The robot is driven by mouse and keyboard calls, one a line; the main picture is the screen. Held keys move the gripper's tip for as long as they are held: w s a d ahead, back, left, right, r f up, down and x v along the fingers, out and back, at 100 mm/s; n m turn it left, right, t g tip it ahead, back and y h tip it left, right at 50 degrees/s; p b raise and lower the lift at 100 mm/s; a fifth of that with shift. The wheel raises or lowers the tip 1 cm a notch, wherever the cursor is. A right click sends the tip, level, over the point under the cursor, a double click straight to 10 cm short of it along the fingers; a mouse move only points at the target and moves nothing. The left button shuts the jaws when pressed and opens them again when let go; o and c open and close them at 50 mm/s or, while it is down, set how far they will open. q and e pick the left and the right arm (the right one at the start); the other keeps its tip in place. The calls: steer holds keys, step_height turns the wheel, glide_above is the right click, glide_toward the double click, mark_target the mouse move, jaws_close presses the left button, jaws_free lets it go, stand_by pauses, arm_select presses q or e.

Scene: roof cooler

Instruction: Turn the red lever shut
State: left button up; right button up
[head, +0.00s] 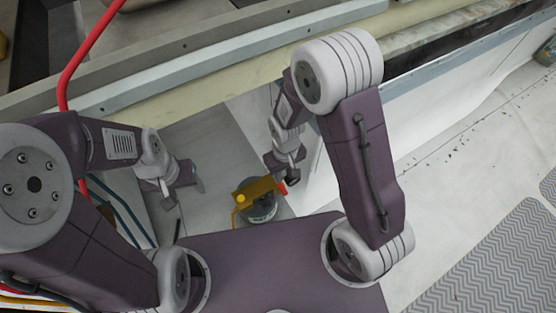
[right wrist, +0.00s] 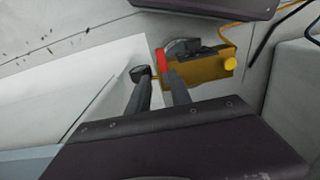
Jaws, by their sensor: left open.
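The red lever (head: 283,187) sticks out at the right end of a yellow-brown valve body (head: 254,189), above a round grey base (head: 262,212). In the right wrist view the lever (right wrist: 162,60) shows at the left end of the body (right wrist: 198,68). My right gripper (right wrist: 154,74) is open, with a clear gap between its fingers. The lever is at the tip of its right-hand finger; I cannot tell whether they touch. In the head view my right gripper (head: 288,173) is just above the lever. My left gripper (head: 192,182) is open and empty, left of the valve.
A yellow cable (right wrist: 232,32) runs from the valve body. A white wall (head: 310,160) stands close to the right of the valve. A red pipe (head: 72,65) rises at the left. Grey patterned mats (head: 490,255) lie on the pale floor at the right.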

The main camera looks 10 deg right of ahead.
mark_target(283, 188)
steer(key=f+b, duration=0.4)
steer(key=f, duration=0.1)
steer(key=f+b, duration=0.2)
steer(key=f, duration=0.1)
steer(key=shift+s+a+f, duration=0.15)
steer(key=shift+s, duration=0.25)
arm_select(q)
steer(key=f, duration=0.5)
steer(key=shift+s+f, duration=0.1)
steer(key=shift+s, duration=0.1)
arm_select(e)
jaws_close()
stand_by(0.4)
